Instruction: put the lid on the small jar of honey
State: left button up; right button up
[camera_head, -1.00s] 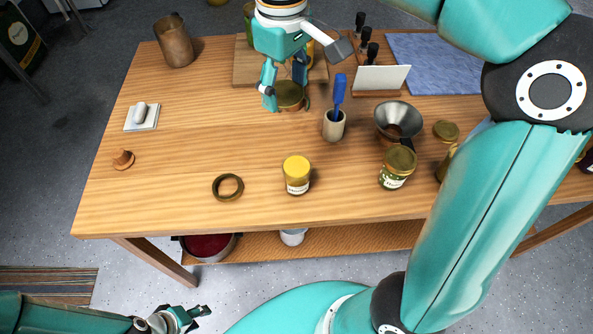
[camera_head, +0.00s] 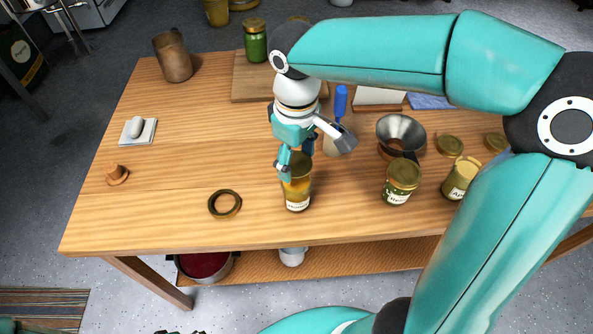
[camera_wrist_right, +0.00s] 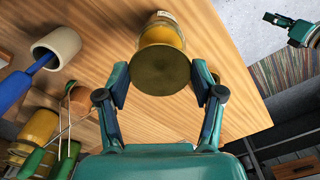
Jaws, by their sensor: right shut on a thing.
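The small honey jar (camera_head: 297,196) stands upright near the front middle of the table, amber with a pale label. My right gripper (camera_head: 296,166) is over it, shut on a dull gold lid (camera_head: 302,158). In the right wrist view the lid (camera_wrist_right: 160,70) is a flat disc between the two fingers (camera_wrist_right: 160,82), with the yellow jar (camera_wrist_right: 160,34) behind it. The lid covers the jar's mouth from that side. I cannot tell whether lid and jar touch. My left gripper (camera_wrist_right: 290,24) shows small at the upper right of the wrist view, away from the table; its jaws are unclear.
A lidded jar (camera_head: 402,184), another yellow jar (camera_head: 460,180), a funnel (camera_head: 401,130) and loose lids (camera_head: 449,146) stand to the right. A holder with a blue handle (camera_head: 341,102) is close behind. The left front is mostly clear.

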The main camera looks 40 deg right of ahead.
aim_at(296, 164)
jog(key=shift+f, duration=2.1)
jog(key=shift+f+b, duration=0.1)
jog(key=shift+b, duration=0.2)
jog(key=shift+f, duration=0.15)
jog(key=o, duration=0.7)
jog(key=shift+r, duration=0.4)
notch_tip(296, 164, up, 12)
jog(key=shift+f+p, duration=0.1)
jog(key=shift+p, duration=0.8)
